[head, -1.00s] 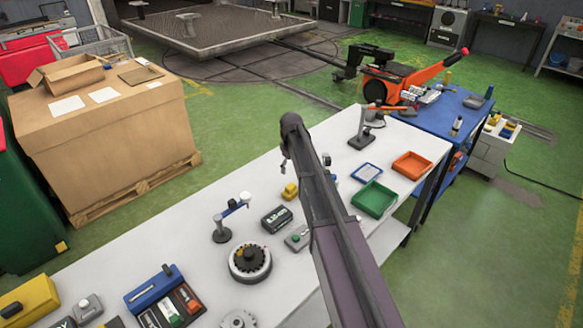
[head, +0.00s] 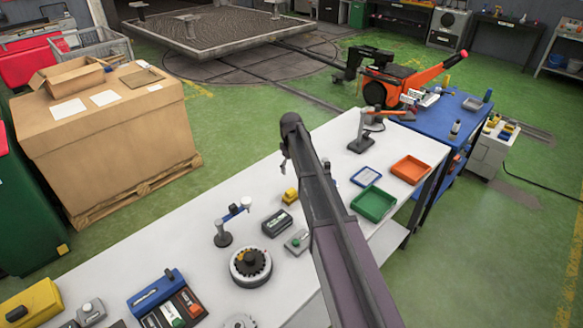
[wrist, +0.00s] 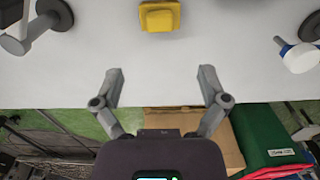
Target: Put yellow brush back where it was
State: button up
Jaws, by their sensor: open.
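A small yellow object (head: 290,195), possibly the brush, sits on the white bench (head: 320,262). It is blocky, and I see no bristles. A matching yellow object (wrist: 160,17) shows at the top middle of the wrist view, beyond the fingertips and apart from them. My gripper (wrist: 161,75) is open, with nothing between its two grey fingers. In the head view my gripper is mostly hidden behind the arm's end. A longer yellow object (head: 28,303) lies at the bench's near left, cut by the picture edge.
Near the yellow object stand a dark box (head: 277,222), a blue-and-white jointed stand (head: 224,235) and a round toothed part (head: 250,267). A green tray (head: 373,203) and an orange tray (head: 411,169) lie right of my arm. Bare bench shows at the back left.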

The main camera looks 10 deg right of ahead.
jog(key=shift+s, duration=0.15)
jog(key=s+m, duration=0.6)
jog(key=s, duration=2.3)
jog(key=shift+s+m, duration=0.35)
jog(key=shift+m, duration=0.05)
